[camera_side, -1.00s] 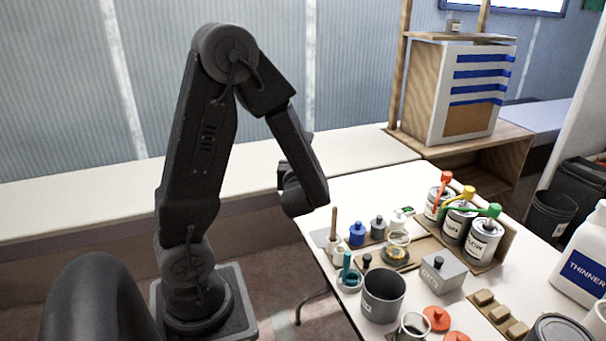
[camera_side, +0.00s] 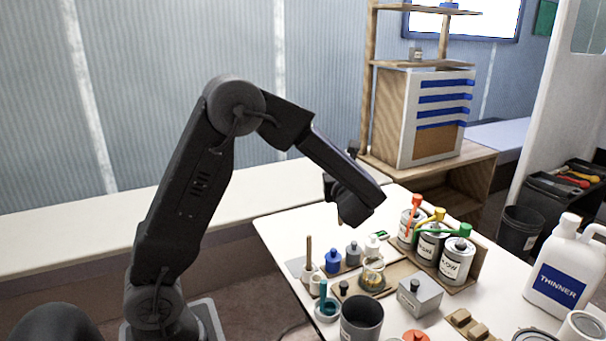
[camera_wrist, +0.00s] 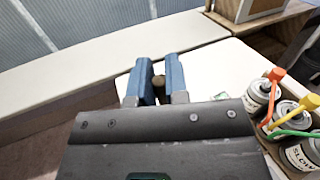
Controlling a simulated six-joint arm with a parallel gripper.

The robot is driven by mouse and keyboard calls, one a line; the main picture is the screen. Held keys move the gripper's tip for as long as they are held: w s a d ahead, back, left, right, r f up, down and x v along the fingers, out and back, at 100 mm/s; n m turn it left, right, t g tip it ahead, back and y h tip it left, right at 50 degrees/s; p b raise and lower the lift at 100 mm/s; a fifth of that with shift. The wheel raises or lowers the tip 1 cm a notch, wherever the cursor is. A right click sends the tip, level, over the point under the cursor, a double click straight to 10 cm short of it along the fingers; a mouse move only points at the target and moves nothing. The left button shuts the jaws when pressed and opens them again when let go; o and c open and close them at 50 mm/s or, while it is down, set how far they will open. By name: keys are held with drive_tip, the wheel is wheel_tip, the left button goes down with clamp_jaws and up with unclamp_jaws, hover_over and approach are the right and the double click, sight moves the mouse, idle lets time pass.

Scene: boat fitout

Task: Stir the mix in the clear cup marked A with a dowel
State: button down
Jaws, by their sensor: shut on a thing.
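My gripper (camera_wrist: 158,88), with blue fingers, is shut on a round brown wooden dowel (camera_wrist: 158,82) seen end-on between the fingertips. In the side view, my gripper (camera_side: 343,212) is above the back of the white table, with a short pale tip showing below it. The clear cup (camera_side: 373,270) stands on a wooden board, with yellowish mix in it. It is below and slightly right of my gripper, and its mark is too small to read. The cup is not visible in the wrist view.
Another wooden stick (camera_side: 308,252) stands upright in a small holder left of the cup. A blue-lidded jar (camera_side: 333,261) and a grey-lidded jar (camera_side: 352,254) stand beside the cup. Labelled cans (camera_side: 431,244) stand to its right. A dark grey pot (camera_side: 361,320) is in front.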

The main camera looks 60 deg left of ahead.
drive_tip(key=w+d+f, duration=0.1)
drive_tip(key=w+d, duration=0.5)
drive_tip(key=w, duration=0.1)
wheel_tip(320, 180, down, 17)
drive_tip(key=shift+w+r, duration=0.2)
drive_tip(key=shift+w, duration=0.25)
idle(0.7)
drive_tip(key=shift+d, duration=0.1)
idle(0.3)
